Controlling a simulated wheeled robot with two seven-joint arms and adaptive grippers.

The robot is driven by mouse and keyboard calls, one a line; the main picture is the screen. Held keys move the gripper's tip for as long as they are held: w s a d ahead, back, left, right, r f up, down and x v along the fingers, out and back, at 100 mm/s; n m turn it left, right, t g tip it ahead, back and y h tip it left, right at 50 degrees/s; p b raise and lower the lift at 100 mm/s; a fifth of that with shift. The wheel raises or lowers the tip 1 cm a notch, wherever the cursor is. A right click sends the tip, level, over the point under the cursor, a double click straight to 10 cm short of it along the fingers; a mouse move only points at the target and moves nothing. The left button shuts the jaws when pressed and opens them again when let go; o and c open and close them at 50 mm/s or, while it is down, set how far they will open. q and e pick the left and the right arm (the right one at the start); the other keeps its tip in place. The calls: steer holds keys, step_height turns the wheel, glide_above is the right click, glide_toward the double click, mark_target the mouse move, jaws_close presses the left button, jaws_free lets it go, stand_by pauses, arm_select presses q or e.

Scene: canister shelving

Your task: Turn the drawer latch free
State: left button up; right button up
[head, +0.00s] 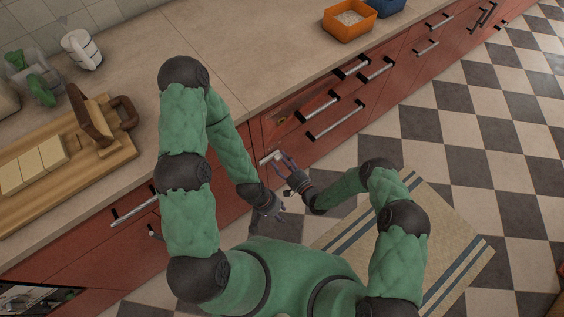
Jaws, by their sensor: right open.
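A small pale latch (268,158) shows on the red drawer fronts (283,143) below the counter edge, near the middle of the head view. My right gripper (282,164) is open, with its fingers at the latch. I cannot tell whether they touch it. My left gripper (281,215) hangs lower, apart from the latch and in front of the cabinet. It is too small to tell whether its fingers are open or shut. The exact angle of the latch is unclear.
Drawers with dark bar handles (335,118) run to the right. A striped mat (455,235) lies on the checkered floor.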

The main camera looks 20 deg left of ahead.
steer(key=shift+a, duration=0.1)
jaws_close()
steer(key=shift+w+r, duration=0.1)
